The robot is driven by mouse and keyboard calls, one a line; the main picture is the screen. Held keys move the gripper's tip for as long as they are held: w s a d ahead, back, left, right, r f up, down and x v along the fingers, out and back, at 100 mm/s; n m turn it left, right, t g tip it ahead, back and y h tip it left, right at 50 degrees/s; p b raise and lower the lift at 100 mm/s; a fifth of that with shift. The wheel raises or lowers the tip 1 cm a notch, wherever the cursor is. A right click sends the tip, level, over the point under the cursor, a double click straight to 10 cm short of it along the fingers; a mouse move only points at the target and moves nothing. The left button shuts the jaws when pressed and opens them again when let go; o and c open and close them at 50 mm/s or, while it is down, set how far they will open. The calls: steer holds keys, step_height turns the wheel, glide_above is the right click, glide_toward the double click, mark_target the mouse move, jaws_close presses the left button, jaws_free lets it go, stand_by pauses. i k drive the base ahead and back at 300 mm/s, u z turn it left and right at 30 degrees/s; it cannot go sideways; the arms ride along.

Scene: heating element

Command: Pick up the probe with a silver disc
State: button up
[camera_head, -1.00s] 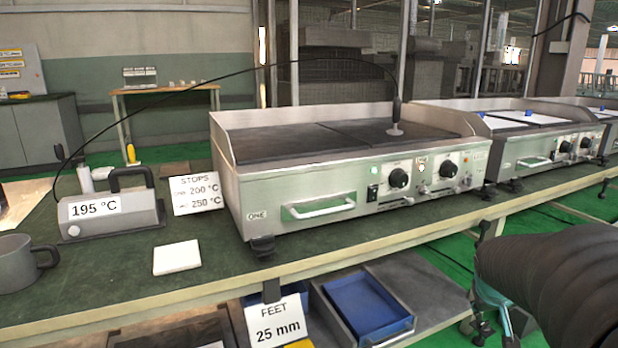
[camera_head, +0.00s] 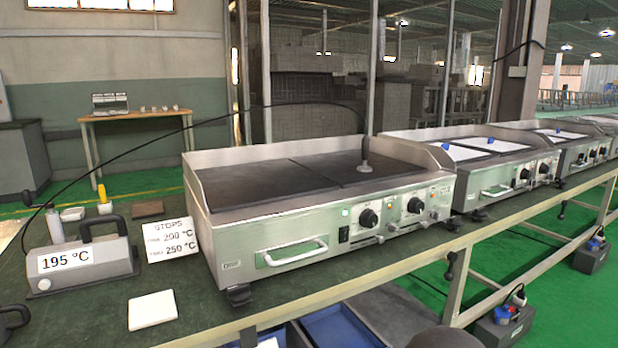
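The probe (camera_head: 364,152) has a dark upright handle and a small silver disc at its foot. My gripper is not in view. Only a dark rounded piece, probably of my arm, shows at the bottom edge, well in front of the griddle and apart from the probe.
The griddle's steel splash guard (camera_head: 425,155) rises behind and beside the probe. More griddles (camera_head: 460,152) stand to the right on the bench. A stops card (camera_head: 170,240), a white tile (camera_head: 152,310) and a mug (camera_head: 12,322) lie left.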

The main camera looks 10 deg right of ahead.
mark_target(365, 144)
steer(key=z, duration=2.3)
steer(key=i, duration=1.85)
steer(key=u, duration=2.4)
